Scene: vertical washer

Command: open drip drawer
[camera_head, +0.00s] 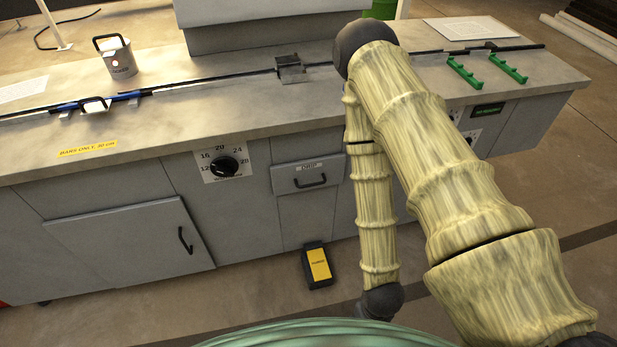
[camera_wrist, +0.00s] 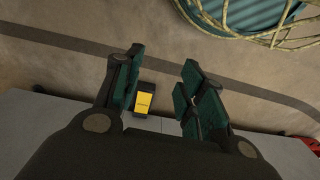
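The drip drawer (camera_head: 307,173) is a small grey front with a label and a dark bar handle (camera_head: 311,182). It sits under the counter edge, right of the numbered dial, and looks shut. My arm comes down to the right of it in the head view. My gripper is not clearly visible in the head view. In the wrist view my gripper (camera_wrist: 160,92) points down toward the floor, with its two fingers spread apart and nothing between them. The drawer and its handle do not show clearly in the wrist view.
A black and yellow pedal (camera_head: 318,264) lies on the floor below the drawer; it also shows in the wrist view (camera_wrist: 145,101). A cabinet door (camera_head: 131,242) with a handle is at left.

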